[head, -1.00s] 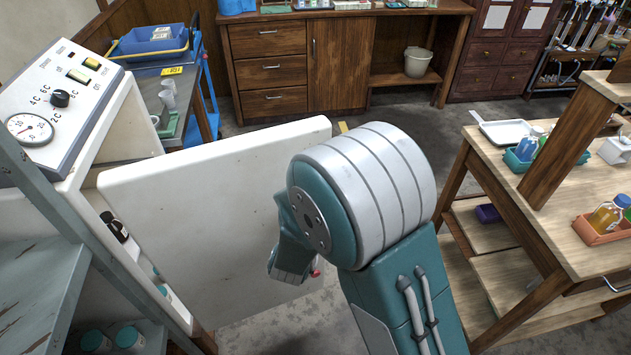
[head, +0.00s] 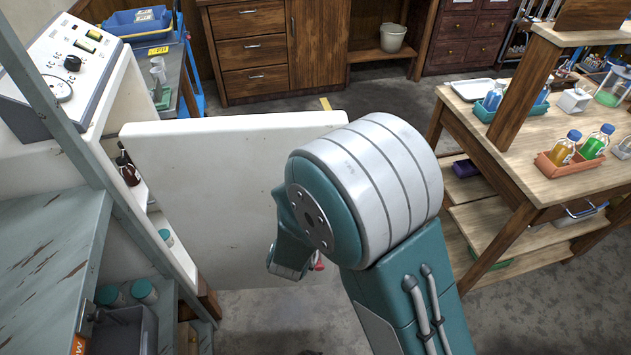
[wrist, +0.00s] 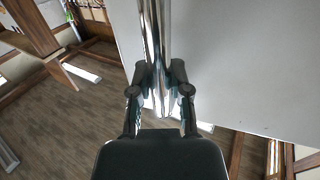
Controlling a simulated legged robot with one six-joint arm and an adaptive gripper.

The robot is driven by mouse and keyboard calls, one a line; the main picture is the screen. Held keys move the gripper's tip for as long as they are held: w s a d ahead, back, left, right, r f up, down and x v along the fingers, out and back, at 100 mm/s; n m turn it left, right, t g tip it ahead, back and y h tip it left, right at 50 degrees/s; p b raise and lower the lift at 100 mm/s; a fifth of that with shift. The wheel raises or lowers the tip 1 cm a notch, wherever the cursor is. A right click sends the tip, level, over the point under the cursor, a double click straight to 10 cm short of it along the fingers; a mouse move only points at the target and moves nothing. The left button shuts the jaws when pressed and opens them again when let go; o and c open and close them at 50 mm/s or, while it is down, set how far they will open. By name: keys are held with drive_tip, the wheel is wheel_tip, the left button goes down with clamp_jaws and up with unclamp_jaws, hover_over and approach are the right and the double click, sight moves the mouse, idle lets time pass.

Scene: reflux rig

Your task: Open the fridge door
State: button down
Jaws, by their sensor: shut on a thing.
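The white fridge door (head: 215,195) stands open in the head view, swung out from the white fridge body (head: 105,125) at the left. Bottles (head: 130,172) inside show through the gap. In the wrist view, the jaws of my gripper (wrist: 160,85) are shut on a shiny metal door handle (wrist: 157,35), with the pale door panel (wrist: 230,65) to the right. In the head view, my arm hides the jaws and handle; only part of my gripper's housing shows beside the door's right part.
A worn grey-blue shelf unit (head: 50,245) stands close at the near left. A wooden table (head: 520,160) with bottles and trays is at the right. Drawers (head: 255,50) line the back. Grey floor (head: 400,100) lies clear between the door and the table.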

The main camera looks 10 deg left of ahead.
drive_tip(key=c, duration=0.6)
unclamp_jaws()
drive_tip(key=s, duration=0.4)
drive_tip(key=s+a, duration=0.1)
drive_tip(key=s, duration=0.7)
drive_tip(key=shift+a, duration=0.15)
